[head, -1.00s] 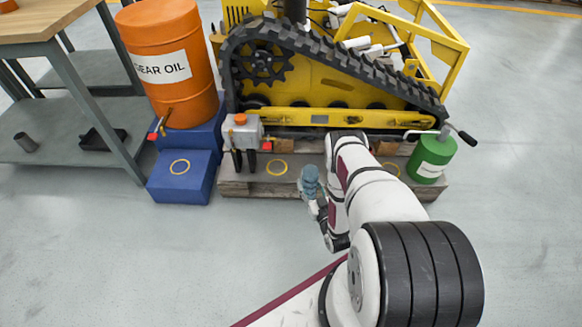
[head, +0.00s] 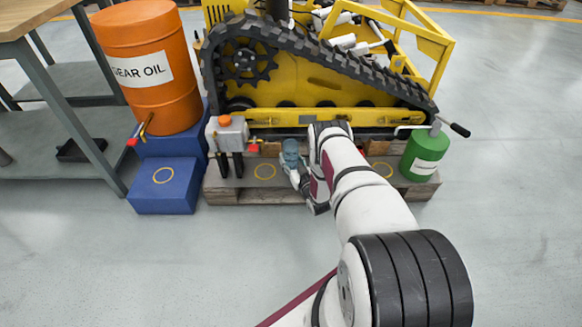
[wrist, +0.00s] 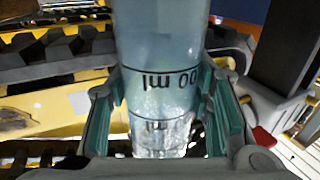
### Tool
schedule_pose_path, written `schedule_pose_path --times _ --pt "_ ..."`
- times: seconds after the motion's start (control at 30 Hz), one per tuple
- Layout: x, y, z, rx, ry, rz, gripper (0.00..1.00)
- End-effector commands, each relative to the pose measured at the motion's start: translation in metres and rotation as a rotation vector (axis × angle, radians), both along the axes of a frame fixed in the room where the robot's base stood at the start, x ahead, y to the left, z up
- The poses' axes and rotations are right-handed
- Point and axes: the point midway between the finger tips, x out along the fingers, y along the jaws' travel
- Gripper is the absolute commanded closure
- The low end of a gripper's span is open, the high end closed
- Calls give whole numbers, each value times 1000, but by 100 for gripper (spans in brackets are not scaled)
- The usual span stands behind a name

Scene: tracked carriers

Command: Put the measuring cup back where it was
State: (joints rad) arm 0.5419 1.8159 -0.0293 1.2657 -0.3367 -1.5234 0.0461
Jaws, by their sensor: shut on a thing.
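The measuring cup (head: 290,153) is a bluish translucent vessel with dark volume marks. It also fills the middle of the wrist view (wrist: 158,50), where part of a "00 ml" mark shows upside down. My gripper (head: 294,166) is shut on the cup, with its green-lined fingers on both sides in the wrist view (wrist: 165,112). In the head view the cup is over the wooden pallet (head: 260,197), between two yellow rings: the left ring (head: 265,171) is empty, and the right ring (head: 382,170) is partly hidden by my arm. I cannot tell the cup's height above the pallet.
A grey container with an orange cap (head: 227,136) and red tap stands left of the cup. A green can (head: 425,153) stands at the pallet's right. An orange oil drum (head: 151,68) rests on a blue stepped stand (head: 165,198) with another empty ring. The yellow tracked carrier (head: 300,85) is behind.

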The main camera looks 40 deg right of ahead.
Motion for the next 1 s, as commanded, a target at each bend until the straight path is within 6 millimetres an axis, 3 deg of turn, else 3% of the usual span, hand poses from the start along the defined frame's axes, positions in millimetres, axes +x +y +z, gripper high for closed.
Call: schedule_pose_path --times 0.23,0.63,0.67,0.73,1.0 --pt "-1 0 -31 0 0 0 96" --pt "-1 1 -34 1 1 0 96" --pt "-1 1 -34 0 1 0 49" --pt "-1 1 -33 0 1 0 34" --pt "-1 1 -33 0 1 0 34"
